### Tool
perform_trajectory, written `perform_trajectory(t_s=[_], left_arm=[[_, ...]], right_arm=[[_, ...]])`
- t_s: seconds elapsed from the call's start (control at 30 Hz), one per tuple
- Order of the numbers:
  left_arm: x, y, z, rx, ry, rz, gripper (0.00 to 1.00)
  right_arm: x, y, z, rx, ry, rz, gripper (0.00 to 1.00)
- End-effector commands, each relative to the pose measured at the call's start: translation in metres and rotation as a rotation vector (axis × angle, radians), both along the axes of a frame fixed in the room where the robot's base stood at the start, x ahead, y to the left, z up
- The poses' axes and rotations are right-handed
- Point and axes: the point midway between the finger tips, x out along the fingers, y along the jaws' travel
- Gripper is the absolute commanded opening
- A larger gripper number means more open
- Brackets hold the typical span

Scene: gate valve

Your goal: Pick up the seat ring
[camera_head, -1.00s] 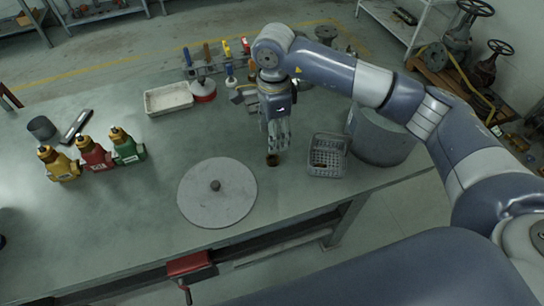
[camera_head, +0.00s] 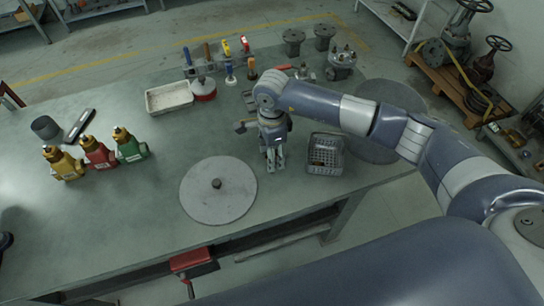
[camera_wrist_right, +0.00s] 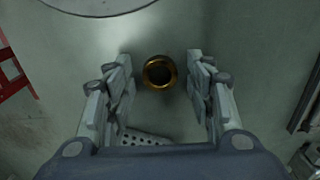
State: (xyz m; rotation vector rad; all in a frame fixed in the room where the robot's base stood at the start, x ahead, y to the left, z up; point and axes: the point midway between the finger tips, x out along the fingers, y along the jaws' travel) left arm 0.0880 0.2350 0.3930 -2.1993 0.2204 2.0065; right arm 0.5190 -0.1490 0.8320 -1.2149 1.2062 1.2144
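The seat ring (camera_wrist_right: 160,72) is a small brass ring lying on the green bench top in the right wrist view, with a dark hole in its middle. My right gripper (camera_wrist_right: 160,80) is open, with one finger on each side of the ring and a visible gap to both. In the head view my right gripper (camera_head: 275,162) points down at the bench between the grey disc and the wire basket, and it hides the ring there. My left gripper is not in view.
A round grey disc (camera_head: 218,198) with a centre knob lies left of the gripper. A grey basket (camera_head: 325,168) stands close on the right. Yellow, red and green (camera_head: 130,150) valve bodies and a white tray (camera_head: 169,98) are farther left.

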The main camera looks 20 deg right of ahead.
Motion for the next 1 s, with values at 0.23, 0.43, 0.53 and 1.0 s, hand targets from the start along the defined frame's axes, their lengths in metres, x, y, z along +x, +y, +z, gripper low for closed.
perform_trajectory(t_s=[0.23, 0.43, 0.53, 1.0], left_arm=[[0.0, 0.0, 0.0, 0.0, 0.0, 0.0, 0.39], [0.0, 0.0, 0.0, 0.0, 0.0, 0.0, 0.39], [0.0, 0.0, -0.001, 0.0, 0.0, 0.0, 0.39], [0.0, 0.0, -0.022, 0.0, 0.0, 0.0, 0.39]], right_arm=[[0.0, 0.0, 0.0, 0.0, 0.0, 0.0, 0.07], [0.0, 0.0, 0.001, 0.0, 0.0, -0.001, 0.07], [0.0, 0.0, 0.001, 0.001, -0.001, 0.0, 0.07], [-0.03, 0.0, 0.036, 0.0, 0.0, 0.004, 0.07]])
